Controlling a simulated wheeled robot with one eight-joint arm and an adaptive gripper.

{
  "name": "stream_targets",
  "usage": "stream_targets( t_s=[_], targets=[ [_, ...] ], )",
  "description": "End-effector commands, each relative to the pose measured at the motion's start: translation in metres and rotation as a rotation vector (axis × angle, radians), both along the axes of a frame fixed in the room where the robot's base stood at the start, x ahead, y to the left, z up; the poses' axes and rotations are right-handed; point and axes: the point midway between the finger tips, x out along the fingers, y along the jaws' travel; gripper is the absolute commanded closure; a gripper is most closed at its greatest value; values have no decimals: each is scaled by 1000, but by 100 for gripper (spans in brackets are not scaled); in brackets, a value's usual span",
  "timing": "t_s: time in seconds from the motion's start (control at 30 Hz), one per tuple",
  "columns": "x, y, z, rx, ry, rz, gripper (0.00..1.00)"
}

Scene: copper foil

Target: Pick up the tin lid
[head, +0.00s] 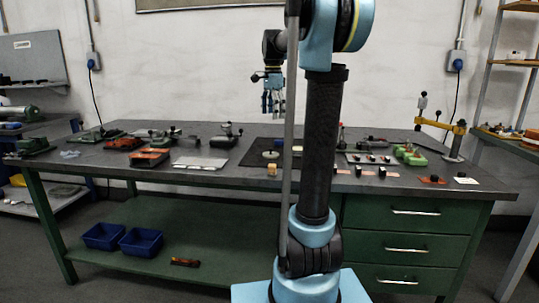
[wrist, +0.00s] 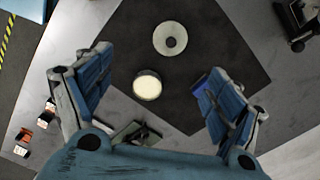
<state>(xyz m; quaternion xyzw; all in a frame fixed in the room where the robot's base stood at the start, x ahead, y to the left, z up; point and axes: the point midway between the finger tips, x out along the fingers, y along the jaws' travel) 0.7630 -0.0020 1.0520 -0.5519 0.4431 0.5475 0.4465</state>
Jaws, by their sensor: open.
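A round cream disc with a thin metallic rim, which looks like the tin lid (wrist: 147,84), lies on the dark mat (wrist: 112,52) in the wrist view. My gripper (wrist: 152,88) is above it, with its blue fingers spread wide to either side. Nothing is between the fingertips at their height, and they do not touch the lid. In the head view my gripper (head: 272,103) hangs above the back of the bench, pointing down.
A pale grey disc with a small centre (wrist: 170,39) lies close to the lid. A blue thing (wrist: 202,82) shows partly behind the right finger. In the head view a small tan block (head: 272,169) sits near the bench's (head: 225,183) front edge. Tools crowd both sides.

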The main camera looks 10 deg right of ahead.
Motion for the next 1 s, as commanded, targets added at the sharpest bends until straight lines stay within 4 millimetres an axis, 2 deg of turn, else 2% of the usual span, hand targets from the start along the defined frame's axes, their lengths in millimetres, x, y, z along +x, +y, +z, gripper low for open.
stream_targets(
  t_s=[0.1, 0.27, 0.8, 1.0],
  targets=[
    [14, 0, 5, 0, 7, -51, 15],
    [20, -1, -2, 1, 9, -75, 15],
    [19, -3, -92, 1, 9, -77, 15],
    [19, -3, -112, 1, 9, -77, 15]
  ],
)
